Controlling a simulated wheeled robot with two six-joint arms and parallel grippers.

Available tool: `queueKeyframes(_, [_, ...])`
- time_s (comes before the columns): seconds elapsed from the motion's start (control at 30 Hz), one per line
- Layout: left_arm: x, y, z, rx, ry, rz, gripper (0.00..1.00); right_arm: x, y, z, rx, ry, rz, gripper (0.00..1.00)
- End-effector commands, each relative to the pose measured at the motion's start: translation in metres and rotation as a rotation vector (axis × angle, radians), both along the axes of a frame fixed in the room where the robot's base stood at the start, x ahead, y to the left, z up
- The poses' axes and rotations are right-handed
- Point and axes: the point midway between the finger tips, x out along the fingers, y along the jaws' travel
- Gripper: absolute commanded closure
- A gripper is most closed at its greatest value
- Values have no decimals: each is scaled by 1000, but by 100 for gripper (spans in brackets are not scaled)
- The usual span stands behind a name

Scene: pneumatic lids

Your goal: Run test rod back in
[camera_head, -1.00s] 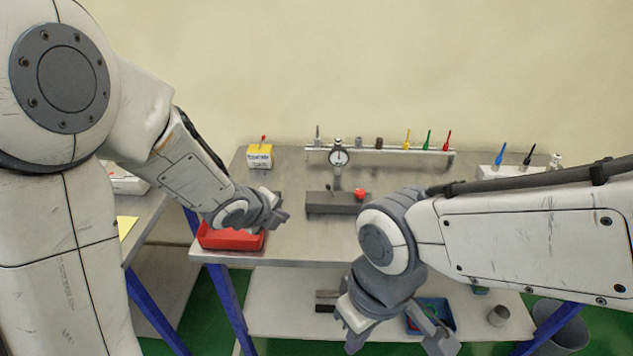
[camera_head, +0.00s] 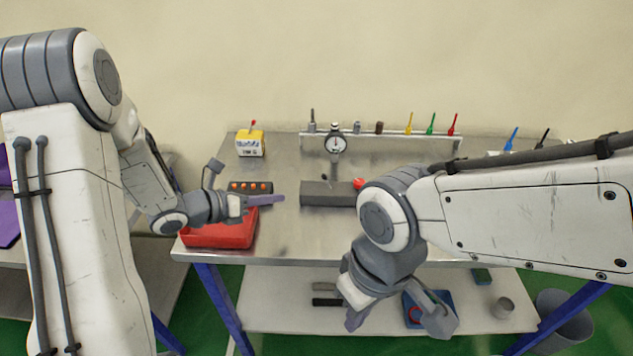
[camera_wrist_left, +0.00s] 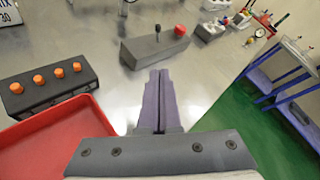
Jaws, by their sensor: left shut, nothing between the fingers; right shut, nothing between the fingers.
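No rod can be made out for certain. A dark grey block (camera_head: 327,194) with a small dark lever and a red knob (camera_head: 358,184) lies mid-bench. In the left wrist view the block (camera_wrist_left: 150,53), the lever (camera_wrist_left: 158,32) and the red knob (camera_wrist_left: 180,30) show clearly. My left gripper (camera_head: 280,199) is shut and empty, just left of the block and apart from it; its closed purple fingers (camera_wrist_left: 158,75) point towards the block. My right gripper (camera_head: 353,321) is shut and empty, low in front of the bench, partly hidden by its wrist.
A black box with several orange buttons (camera_head: 250,187) stands behind a red tray (camera_head: 220,236), close to my left gripper. A dial gauge (camera_head: 335,144) and a rack of coloured tools (camera_head: 385,134) stand at the back. Bare bench (camera_head: 290,232) lies in front of the block.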

Motion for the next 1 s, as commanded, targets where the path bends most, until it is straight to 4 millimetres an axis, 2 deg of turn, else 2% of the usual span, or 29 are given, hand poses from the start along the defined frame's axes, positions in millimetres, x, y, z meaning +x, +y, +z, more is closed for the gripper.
queueKeyframes(0.17, [5,-7,-3,-1,4,0,100,0,0,4,0,0,0,100])
queueKeyframes(0.63, [59,-77,-40,-1,4,-6,100,0,0,32,0,0,0,100])
queueKeyframes(0.7, [70,-81,-31,1,0,-4,100,0,0,41,0,0,0,100])
queueKeyframes(0.8, [80,-88,-29,1,1,-4,100,0,0,47,0,0,0,100])
queueKeyframes(1.0, [90,-93,-28,0,1,-2,100,0,0,51,0,0,0,100])
